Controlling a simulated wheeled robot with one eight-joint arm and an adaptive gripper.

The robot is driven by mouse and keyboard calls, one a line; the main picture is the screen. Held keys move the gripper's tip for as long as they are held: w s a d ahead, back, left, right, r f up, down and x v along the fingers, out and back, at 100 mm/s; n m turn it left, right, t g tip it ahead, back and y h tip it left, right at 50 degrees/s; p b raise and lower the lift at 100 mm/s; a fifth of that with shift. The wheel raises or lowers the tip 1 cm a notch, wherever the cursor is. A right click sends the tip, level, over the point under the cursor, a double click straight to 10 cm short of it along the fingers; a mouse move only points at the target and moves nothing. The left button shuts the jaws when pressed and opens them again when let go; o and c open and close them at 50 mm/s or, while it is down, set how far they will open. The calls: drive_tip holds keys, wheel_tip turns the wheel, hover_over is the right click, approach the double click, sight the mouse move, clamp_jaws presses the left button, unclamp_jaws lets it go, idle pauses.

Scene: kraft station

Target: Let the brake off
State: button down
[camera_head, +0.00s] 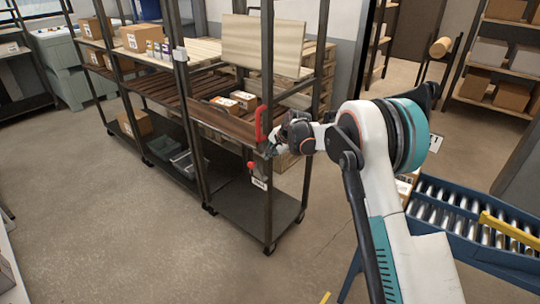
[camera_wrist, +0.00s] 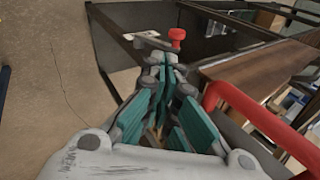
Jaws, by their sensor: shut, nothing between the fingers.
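The brake looks to be the small lever with a red knob (camera_head: 251,165) on the near corner post of the dark metal rack cart (camera_head: 268,80). In the wrist view the red knob (camera_wrist: 177,34) stands at the end of a grey lever (camera_wrist: 150,42), just beyond my fingertips. My gripper (camera_head: 270,149) is at that post, a little above and to the right of the knob. In the wrist view my gripper (camera_wrist: 166,62) has its teal-padded fingers together and empty. I cannot tell whether the fingertips touch the lever.
A red handle (camera_head: 260,124) is on the same post, close beside my gripper; it also shows in the wrist view (camera_wrist: 258,113). A white label (camera_head: 259,183) is below the knob. A blue roller conveyor (camera_head: 460,215) stands at right. The floor (camera_head: 130,225) at front left is clear.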

drive_tip(key=s+d+r+n+h, duration=0.1)
drive_tip(key=s+d+r+n, duration=0.1)
drive_tip(key=s+d+r, duration=0.4)
drive_tip(key=s+d+r+n+t, duration=0.1)
drive_tip(key=s+d+r, duration=0.1)
drive_tip(key=s+r, duration=0.7)
drive_tip(key=s+d+r+n+h, duration=0.1)
drive_tip(key=s+d+r+n, duration=0.1)
drive_tip(key=s+d+r, duration=0.45)
drive_tip(key=s+d+f+n, duration=0.1)
drive_tip(key=s+d, duration=0.1)
drive_tip(key=s, duration=0.8)
drive_tip(key=s+d+f+n+h, duration=0.1)
drive_tip(key=s+d+n, duration=0.1)
drive_tip(key=s, duration=0.9)
drive_tip(key=s+d+f+n+t+h, duration=0.1)
drive_tip(key=s+d, duration=0.2)
drive_tip(key=s, duration=0.7)
drive_tip(key=shift+s+f+n, duration=0.3)
drive_tip(key=shift+s+n, duration=0.05)
drive_tip(key=shift+n, duration=0.05)
